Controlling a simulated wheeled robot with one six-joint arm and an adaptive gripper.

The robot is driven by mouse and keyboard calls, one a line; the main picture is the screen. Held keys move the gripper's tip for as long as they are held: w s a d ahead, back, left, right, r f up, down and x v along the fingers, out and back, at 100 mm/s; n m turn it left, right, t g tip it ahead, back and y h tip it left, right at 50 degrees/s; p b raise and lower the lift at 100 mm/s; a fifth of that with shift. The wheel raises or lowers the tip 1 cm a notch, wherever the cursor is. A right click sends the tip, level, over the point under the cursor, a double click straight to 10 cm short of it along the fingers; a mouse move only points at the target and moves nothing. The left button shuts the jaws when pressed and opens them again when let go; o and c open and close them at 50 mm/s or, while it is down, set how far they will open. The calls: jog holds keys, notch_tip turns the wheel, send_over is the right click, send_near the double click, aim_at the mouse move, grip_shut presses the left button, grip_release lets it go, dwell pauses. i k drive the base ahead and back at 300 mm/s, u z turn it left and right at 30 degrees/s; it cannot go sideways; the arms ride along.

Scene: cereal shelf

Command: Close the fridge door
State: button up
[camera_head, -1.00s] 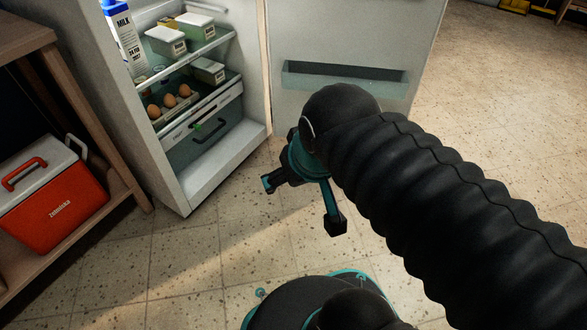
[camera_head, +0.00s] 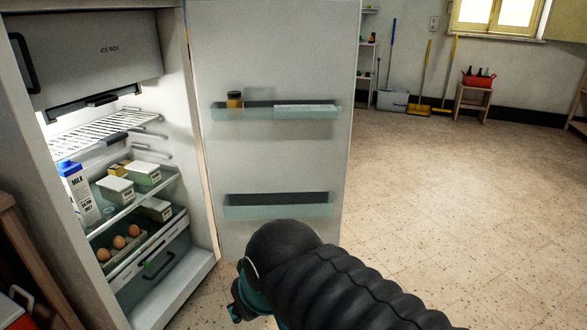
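The fridge (camera_head: 190,140) stands at the left with its inside showing. Its white door (camera_head: 272,160) is wide open, hinged on the fridge's right side, with its inner face and two shelves toward me. Inside the fridge are a milk carton (camera_head: 79,193), several white tubs and some eggs (camera_head: 119,242). My black arm comes in from the bottom right and ends in front of the door's lower part. Only a teal bit near my gripper shows at the bottom edge; the fingers are out of the picture.
A wooden shelf unit (camera_head: 35,265) stands left of the fridge. The tiled floor (camera_head: 430,200) right of the door is wide and clear. Brooms (camera_head: 421,75) and a stool (camera_head: 472,103) with a red crate of bottles stand by the far wall.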

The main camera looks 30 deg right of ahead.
aim_at(292, 64)
jog(key=k, duration=0.25)
jog(key=z, duration=1.85)
jog(key=i, duration=4.95)
jog(key=u, duration=4.55)
